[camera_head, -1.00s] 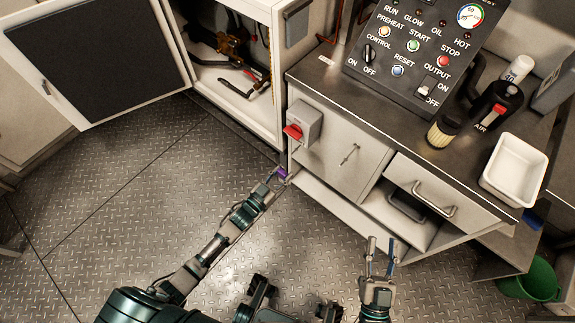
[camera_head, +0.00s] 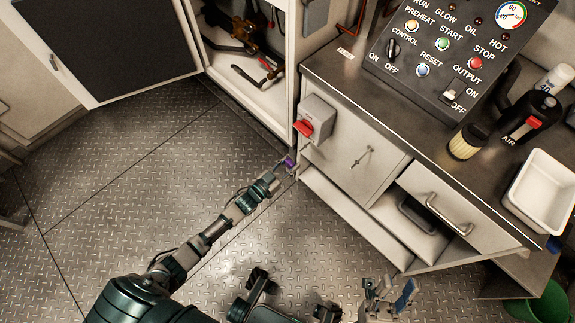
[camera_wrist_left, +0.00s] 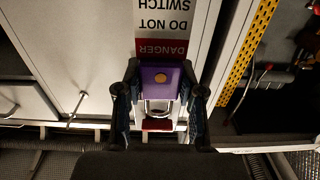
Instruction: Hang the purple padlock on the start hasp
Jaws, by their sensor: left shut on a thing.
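My left gripper (camera_head: 282,167) is shut on the purple padlock (camera_head: 289,162), beside the lower left corner of the bench cabinet. In the left wrist view the padlock (camera_wrist_left: 160,77) sits between both fingers, with its metal shackle (camera_wrist_left: 158,105) showing below its body. A red and white tag (camera_wrist_left: 163,30) reading "DANGER DO NOT SWITCH" shows above it. The grey switch box (camera_head: 317,117) with a red handle (camera_head: 304,127) is on the cabinet, above the gripper in the head view. I cannot make out which part is the start hasp. My right gripper (camera_head: 388,292) is open and empty.
The control panel (camera_head: 440,55) stands on the bench. An open drawer (camera_head: 455,205) juts out at the right. The tall cabinet's open door (camera_head: 110,40) is at upper left. A white tray (camera_head: 540,190) and black bottle (camera_head: 530,122) are at right.

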